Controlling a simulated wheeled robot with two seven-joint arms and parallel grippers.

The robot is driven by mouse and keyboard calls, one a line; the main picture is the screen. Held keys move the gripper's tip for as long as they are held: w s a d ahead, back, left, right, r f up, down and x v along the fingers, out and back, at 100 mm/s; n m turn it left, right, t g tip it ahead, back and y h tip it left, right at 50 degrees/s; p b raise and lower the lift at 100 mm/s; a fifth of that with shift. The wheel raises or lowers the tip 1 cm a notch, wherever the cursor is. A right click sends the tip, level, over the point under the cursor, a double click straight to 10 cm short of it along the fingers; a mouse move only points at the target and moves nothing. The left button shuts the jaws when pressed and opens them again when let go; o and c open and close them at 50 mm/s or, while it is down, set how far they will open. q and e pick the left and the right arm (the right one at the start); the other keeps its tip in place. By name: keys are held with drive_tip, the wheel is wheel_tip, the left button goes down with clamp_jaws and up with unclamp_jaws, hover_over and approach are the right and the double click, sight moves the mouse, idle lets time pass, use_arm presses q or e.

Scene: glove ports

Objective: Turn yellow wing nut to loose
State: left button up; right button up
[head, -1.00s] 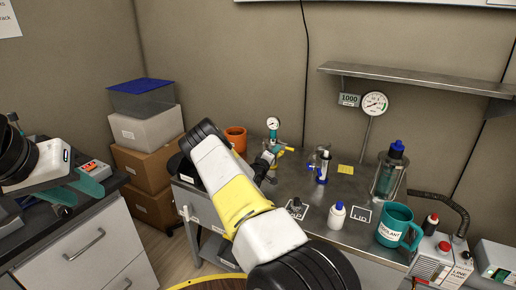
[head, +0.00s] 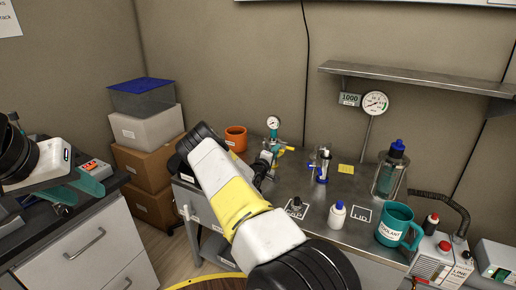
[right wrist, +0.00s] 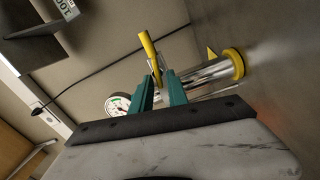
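The yellow wing nut (head: 285,149) looks like a long narrow handle near the top of an upright metal post on the bench. It also shows in the right wrist view (right wrist: 148,45), pointing away from the post. My right gripper (head: 271,150) is at the wing nut. In the right wrist view its two teal fingers (right wrist: 159,76) stand apart, one on each side of the yellow part's inner end; contact is not clear. The wing nut's inner end is partly hidden. My left gripper (head: 75,190) is over the left counter, with teal fingers apart and nothing seen between them.
A round gauge (head: 273,122) sits above the wing nut. An orange pot (head: 236,138) stands left of it, a blue-handled fixture (head: 322,167) right of it. A white bottle (head: 337,215), a teal coolant mug (head: 395,226) and a blue-capped bottle (head: 391,172) stand further right.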

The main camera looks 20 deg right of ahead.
drive_tip(key=shift+o, duration=1.2)
drive_tip(key=v, duration=0.7)
drive_tip(key=shift+s+a, duration=0.2)
drive_tip(key=shift+a, duration=0.1)
